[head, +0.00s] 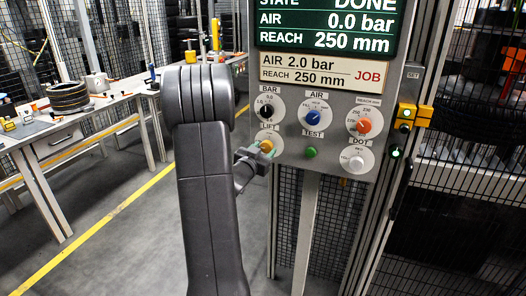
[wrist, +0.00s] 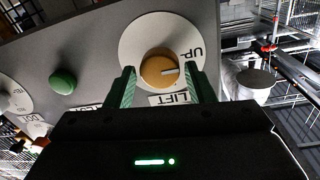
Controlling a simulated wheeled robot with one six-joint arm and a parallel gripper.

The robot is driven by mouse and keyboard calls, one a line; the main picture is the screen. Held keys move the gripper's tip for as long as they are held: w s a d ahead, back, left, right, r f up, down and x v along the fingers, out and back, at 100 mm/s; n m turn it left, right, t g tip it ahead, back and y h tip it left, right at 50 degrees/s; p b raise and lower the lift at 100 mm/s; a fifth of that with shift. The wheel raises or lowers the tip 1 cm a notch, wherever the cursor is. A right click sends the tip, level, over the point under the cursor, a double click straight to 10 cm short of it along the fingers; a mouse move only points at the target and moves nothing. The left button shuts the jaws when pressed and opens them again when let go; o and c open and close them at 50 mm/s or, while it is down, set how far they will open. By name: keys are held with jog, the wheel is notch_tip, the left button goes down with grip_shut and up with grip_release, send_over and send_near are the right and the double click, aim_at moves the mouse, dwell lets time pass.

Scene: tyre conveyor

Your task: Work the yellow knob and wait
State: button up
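The yellow knob (head: 266,146) is the LIFT dial at the lower left of the control panel (head: 292,158). In the wrist view the yellow knob (wrist: 159,69) sits on a white disc, its pale pointer mark turned toward the word UP. My gripper (head: 261,153) is at this dial. In the wrist view my gripper (wrist: 159,84) has its two green fingers on either side of the knob, with a small gap showing on each side. It looks open and holds nothing. How deep the fingertips reach along the knob is hard to tell.
The screen (head: 325,27) reads DONE, air 0.0 bar, reach 250 mm. The job card (head: 320,71) reads air 2.0 bar, reach 250 mm. The green TEST button (head: 311,152) and blue AIR knob (head: 313,118) are close by. A workbench (head: 55,150) stands left.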

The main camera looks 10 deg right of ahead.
jog(key=c, duration=0.6)
jog(key=shift+c, duration=0.2)
